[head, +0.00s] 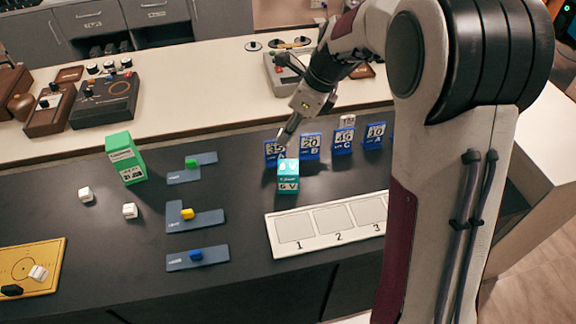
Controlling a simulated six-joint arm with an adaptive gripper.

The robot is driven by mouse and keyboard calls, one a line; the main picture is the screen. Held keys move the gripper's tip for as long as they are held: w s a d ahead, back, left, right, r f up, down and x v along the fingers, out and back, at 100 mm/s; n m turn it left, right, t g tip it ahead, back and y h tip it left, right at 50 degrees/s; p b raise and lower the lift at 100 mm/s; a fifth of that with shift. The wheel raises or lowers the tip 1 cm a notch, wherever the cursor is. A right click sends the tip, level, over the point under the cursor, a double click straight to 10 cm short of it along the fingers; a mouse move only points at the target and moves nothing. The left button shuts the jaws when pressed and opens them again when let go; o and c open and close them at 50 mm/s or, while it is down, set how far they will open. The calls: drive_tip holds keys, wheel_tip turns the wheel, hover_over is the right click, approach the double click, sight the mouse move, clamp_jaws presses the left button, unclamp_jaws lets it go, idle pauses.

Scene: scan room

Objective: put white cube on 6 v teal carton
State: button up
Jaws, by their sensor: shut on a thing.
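The teal carton (288,184) marked 6 V stands on the dark counter, behind the numbered tray. My gripper (284,145) points down just above the carton's top. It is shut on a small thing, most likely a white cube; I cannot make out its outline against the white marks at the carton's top. Whether it touches the carton is unclear. Another white cube (347,121) is behind the blue cards.
Several blue cards (310,147) stand behind the teal carton. The white tray (280,250) with numbered fields lies in front. A green carton (125,158) and blue-grey plates (210,219) with coloured blocks are at the left. Bare counter lies between the plates and the teal carton.

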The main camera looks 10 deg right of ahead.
drive_tip(key=shift+w+d+r+m, duration=0.2)
drive_tip(key=shift+r+m, duration=0.2)
drive_tip(key=shift+r, duration=0.05)
drive_tip(key=shift+s+r+m, duration=0.1)
drive_tip(key=shift+m, duration=0.2)
drive_tip(key=shift+s+m+t, duration=0.2)
drive_tip(key=shift+m+t, duration=0.1)
drive_tip(key=shift+m, duration=0.2)
hover_over(285, 165)
drive_tip(key=s+d, duration=0.1)
drive_tip(key=shift+s+f, duration=0.1)
drive_tip(key=shift+f, duration=3.1)
drive_tip(key=shift+f, duration=1.9)
drive_tip(key=shift+f, duration=0.15)
